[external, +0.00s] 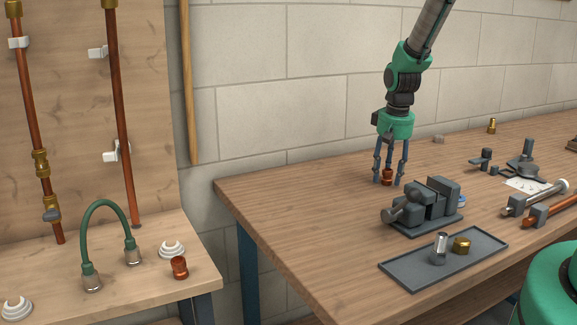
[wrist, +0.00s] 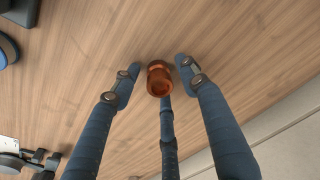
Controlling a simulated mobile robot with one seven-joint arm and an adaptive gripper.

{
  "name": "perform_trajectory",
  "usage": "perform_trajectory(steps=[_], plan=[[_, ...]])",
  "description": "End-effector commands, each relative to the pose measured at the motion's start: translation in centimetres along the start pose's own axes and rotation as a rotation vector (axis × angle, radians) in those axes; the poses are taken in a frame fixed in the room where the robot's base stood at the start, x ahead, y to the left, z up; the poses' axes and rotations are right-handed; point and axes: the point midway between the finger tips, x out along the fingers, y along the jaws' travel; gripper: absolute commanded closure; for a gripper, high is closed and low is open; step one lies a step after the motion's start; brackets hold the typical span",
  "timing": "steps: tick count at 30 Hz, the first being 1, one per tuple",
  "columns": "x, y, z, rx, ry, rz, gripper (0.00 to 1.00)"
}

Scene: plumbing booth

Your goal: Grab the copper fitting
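A small copper fitting (external: 387,177) stands on the workbench near its back edge. My three-fingered gripper (external: 389,174) points down over it, with fingers spread around it. In the wrist view the fitting (wrist: 159,79) lies between the fingertips of my gripper (wrist: 157,82). A gap shows between it and both side fingers; I cannot tell whether the third finger touches it. A second copper fitting (external: 180,267) stands on the left bench, away from my gripper.
A grey vise (external: 425,210) stands just in front of my gripper. A grey tray (external: 410,277) with a silver and a brass part lies at the front edge. Tools and pipes (external: 535,198) lie to the right. The wall is close behind.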

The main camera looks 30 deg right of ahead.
Motion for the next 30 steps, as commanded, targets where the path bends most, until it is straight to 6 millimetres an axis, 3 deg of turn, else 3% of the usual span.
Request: perform_trajectory(steps=[1,5,6,19,30], plan=[[0.0,0.0,0.0,0.000,0.000,0.000,0.71],[0.0,0.0,0.0,0.000,0.000,0.000,0.96],[0.0,0.0,0.0,0.000,0.000,0.000,0.98],[-0.8,0.0,-0.2,0.000,0.002,0.000,0.98],[-5.7,0.0,-0.8,0.000,0.002,0.000,0.98]])
